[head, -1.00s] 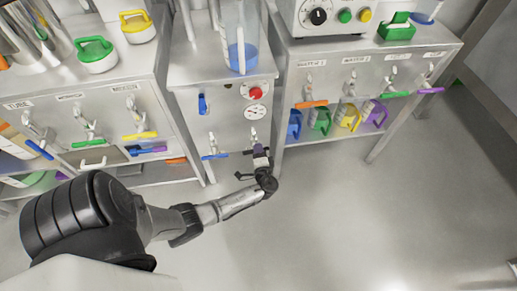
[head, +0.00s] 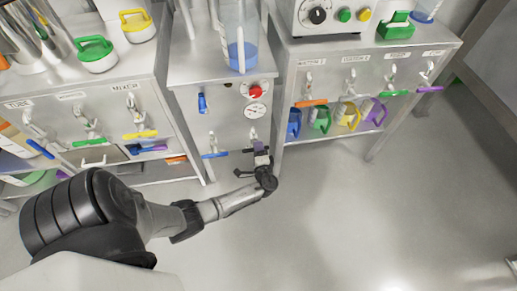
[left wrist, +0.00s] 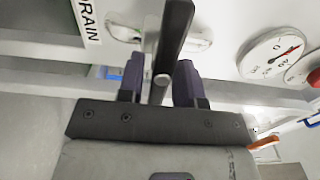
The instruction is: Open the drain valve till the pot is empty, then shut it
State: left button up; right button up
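A clear vessel (head: 240,50) holding blue liquid stands on top of the middle steel cabinet (head: 196,78). I take it for the pot. The cabinet's front carries two lower valves. The left one has a blue lever (head: 215,155). My left gripper (head: 261,150) is at the right valve (head: 253,136), covering part of it. In the left wrist view a DRAIN label (left wrist: 87,20) is beside this valve, and its dark lever (left wrist: 174,35) passes between my two purple fingertips (left wrist: 160,82). The fingers are apart, with a narrow gap at the left of the lever. My right gripper is not in view.
A gauge (head: 256,111), a red knob (head: 256,90) and a blue upper lever (head: 202,103) are on the same front. Benches with several coloured valves stand on both sides. Coloured jugs (head: 320,118) sit on the right bench's shelf. The floor at right is clear.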

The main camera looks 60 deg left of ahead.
pick_arm(q)
jog(key=shift+o, duration=0.8)
jog(key=shift+s+d, duration=0.1)
jog(key=shift+d, duration=0.15)
jog(key=p+v, duration=0.4)
jog(key=v, duration=0.9)
jog(key=shift+d, duration=0.2)
